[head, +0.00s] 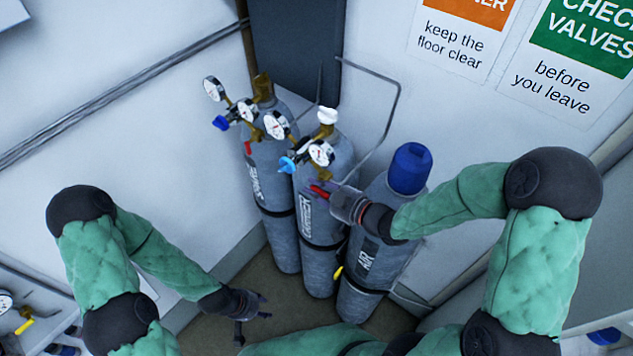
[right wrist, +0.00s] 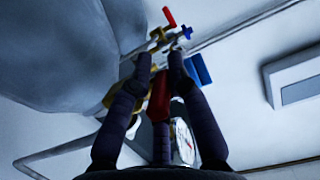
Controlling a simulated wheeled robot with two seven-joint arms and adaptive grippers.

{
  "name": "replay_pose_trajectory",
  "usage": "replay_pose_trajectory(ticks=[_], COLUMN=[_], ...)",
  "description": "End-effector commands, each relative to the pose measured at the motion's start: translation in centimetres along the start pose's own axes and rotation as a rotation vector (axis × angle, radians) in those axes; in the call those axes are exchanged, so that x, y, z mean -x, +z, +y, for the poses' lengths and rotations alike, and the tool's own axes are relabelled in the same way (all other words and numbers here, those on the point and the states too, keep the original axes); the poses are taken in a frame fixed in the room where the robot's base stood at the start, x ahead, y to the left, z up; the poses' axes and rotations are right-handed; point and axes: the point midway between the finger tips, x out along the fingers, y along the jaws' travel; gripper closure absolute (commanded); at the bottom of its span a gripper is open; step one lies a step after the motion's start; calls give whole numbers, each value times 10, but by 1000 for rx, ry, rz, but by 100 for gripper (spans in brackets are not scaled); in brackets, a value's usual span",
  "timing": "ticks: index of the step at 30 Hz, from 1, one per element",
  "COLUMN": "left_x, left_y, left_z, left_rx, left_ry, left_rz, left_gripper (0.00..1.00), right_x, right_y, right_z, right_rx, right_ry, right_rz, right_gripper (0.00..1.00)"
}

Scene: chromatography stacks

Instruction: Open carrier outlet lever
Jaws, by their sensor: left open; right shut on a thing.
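My right gripper is shut on this lever, and the red piece (right wrist: 158,98) shows between the fingers in the right wrist view. The lever's far end is partly hidden by the fingers. My left gripper (head: 264,308) is open and empty, low in front of the cylinders.
A left cylinder (head: 275,190) has its own gauges, blue knob and red lever (head: 248,147). The blue-capped air cylinder (head: 372,255) stands at right, beside my right forearm. A bent grey pipe (head: 394,110) runs behind. A yellow handle (head: 337,272) sits low between cylinders.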

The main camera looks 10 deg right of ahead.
Motion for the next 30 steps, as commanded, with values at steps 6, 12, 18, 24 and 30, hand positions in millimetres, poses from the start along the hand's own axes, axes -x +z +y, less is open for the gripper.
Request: replay_pose_trajectory(ticks=[6,12,18,24,30], left_x=[5,4,4,5,5], left_y=[0,0,0,0,0], left_z=[2,2,2,2,2], left_rx=[0,0,0,0,0], left_ry=[0,0,0,0,0], left_rz=[0,0,0,0,0], left_gripper=[57,57,57,57,57], right_x=[0,0,0,1,15], right_y=[1,2,2,1,0], right_z=[-3,-3,-2,-1,0], right_rx=[-2,-3,-2,-2,-2], right_ry=[-5,-6,-5,-2,2], right_rz=[-39,-39,-38,-37,-36], right_gripper=[100,100,63,63,63])
